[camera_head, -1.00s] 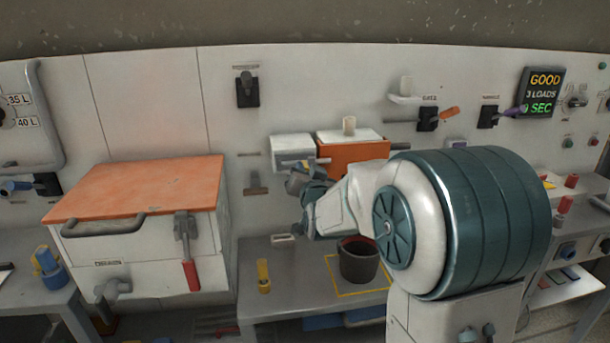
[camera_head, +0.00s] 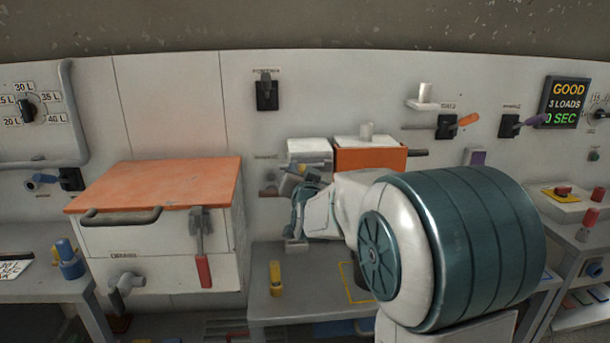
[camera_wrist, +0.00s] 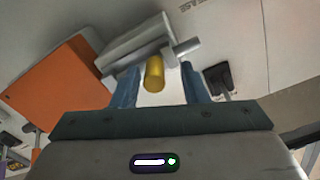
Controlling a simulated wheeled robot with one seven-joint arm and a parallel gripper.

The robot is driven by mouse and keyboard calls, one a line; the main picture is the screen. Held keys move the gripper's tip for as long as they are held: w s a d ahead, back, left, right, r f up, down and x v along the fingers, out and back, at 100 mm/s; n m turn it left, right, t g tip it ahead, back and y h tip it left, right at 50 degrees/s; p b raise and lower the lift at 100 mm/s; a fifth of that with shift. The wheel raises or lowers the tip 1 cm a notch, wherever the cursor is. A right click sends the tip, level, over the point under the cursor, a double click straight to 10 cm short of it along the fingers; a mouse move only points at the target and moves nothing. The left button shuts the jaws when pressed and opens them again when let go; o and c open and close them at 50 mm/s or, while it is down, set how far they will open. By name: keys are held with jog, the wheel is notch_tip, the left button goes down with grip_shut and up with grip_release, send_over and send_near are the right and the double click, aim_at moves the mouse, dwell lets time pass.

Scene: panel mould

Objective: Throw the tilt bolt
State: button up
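My gripper (camera_wrist: 160,88) is open, its two blue fingers spread in the wrist view. A yellow round pin (camera_wrist: 154,73) shows between the fingers, beside a grey-white block with a round bar (camera_wrist: 186,46); I cannot tell whether a finger touches it. In the head view my gripper (camera_head: 300,190) is in front of the wall, just below the white box (camera_head: 310,150). No readable label marks the tilt bolt; whether the yellow pin belongs to it is unclear.
An orange box (camera_head: 370,159) adjoins the white box. A large chest with an orange lid (camera_head: 155,185) stands left. The bench (camera_head: 300,307) below has a yellow post (camera_head: 275,278). My arm hides much of the right. The screen (camera_head: 565,102) reads GOOD, 3 LOADS, 0 SEC.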

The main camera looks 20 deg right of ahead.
jog(key=shift+s, duration=0.1)
jog(key=s+a+b, duration=0.1)
jog(key=s+a, duration=0.1)
jog(key=s, duration=1.1)
jog(key=shift+s, duration=0.25)
jog(key=s+a+f+n+g+y+p, duration=0.1)
jog(key=s+f+n+g+p, duration=0.1)
jog(key=s+g+p, duration=0.4)
jog(key=s+a+f+n+g+y+p, duration=0.1)
jog(key=s+n+g+p, duration=0.3)
jog(key=s+g, duration=0.5)
jog(key=s+f+p, duration=0.1)
jog(key=s+p, duration=0.1)
jog(key=s, duration=0.4)
jog(key=shift+s+a+y, duration=0.15)
jog(key=shift+s+y, duration=0.15)
jog(key=shift+y, duration=0.1)
